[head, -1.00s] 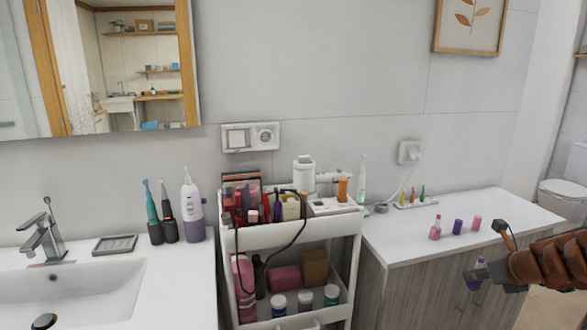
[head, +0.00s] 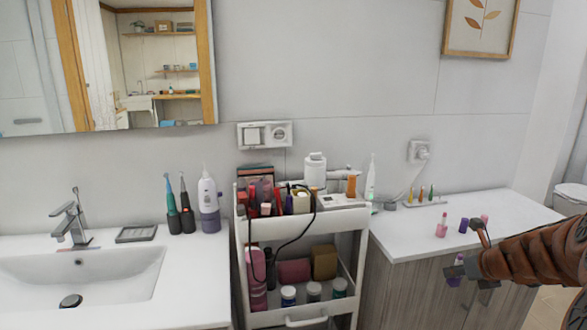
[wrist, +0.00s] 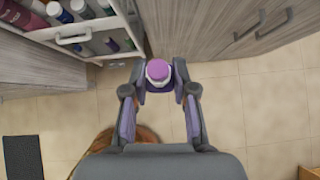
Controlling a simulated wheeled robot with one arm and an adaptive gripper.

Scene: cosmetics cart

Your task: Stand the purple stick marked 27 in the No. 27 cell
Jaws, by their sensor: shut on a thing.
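My gripper (head: 455,271) is at the lower right of the head view, in front of the wooden cabinet. It is shut on a purple stick (wrist: 158,74) with a pale band and pinkish-purple top, which stands between the fingertips in the wrist view. The stick's lower part shows below the fingers in the head view (head: 455,283). No number on it can be read. The cart (head: 290,230) stands left of the gripper, its top tray crowded with cosmetics. No No. 27 mark can be made out there.
A pink bottle (head: 441,229), another purple stick (head: 464,225) and a pink stick (head: 484,219) stand on the right counter (head: 410,238). A black cable (head: 289,243) hangs over the cart's front. A white bottle (head: 316,171) and an orange cylinder (head: 351,187) rise at its back right.

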